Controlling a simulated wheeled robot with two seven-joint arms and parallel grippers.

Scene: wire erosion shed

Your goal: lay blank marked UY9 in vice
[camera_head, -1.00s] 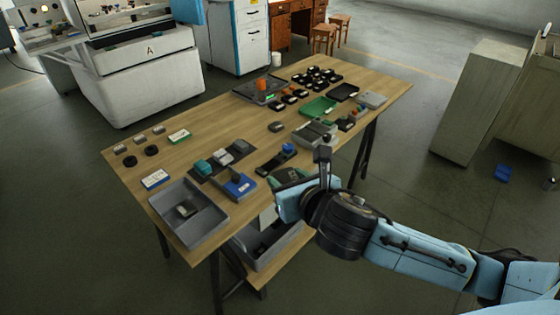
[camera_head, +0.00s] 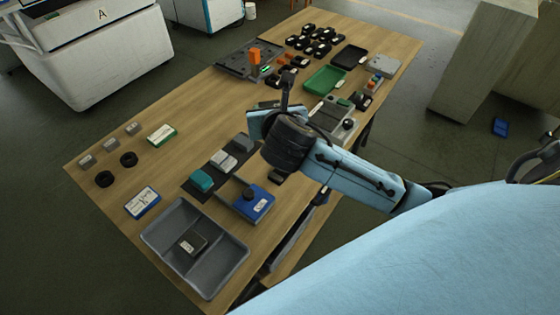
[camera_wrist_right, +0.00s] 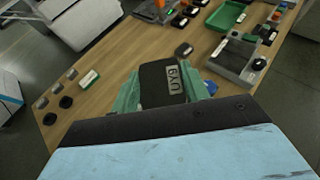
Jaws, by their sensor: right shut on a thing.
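My right gripper (camera_head: 266,107) is raised over the right part of the workbench in the head view. Its green fingers (camera_wrist_right: 162,88) are shut on the dark blank marked UY9 (camera_wrist_right: 163,72) in the wrist view, with the label facing the camera. In the head view the blank is hidden or too small to make out. A grey fixture with a dark knob (camera_head: 332,113) stands just right of the gripper and also shows in the wrist view (camera_wrist_right: 236,55); it may be the vice, but I cannot be sure. My left gripper is not in view.
A grey divided tray (camera_head: 160,232) holds a dark labelled block (camera_head: 193,243). Beside it are a grey-and-blue holder (camera_head: 250,203) and a dark mat (camera_head: 203,187) with blocks. An orange post (camera_head: 254,61), green tray (camera_head: 325,79) and black pieces stand farther back. The bench centre is fairly clear.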

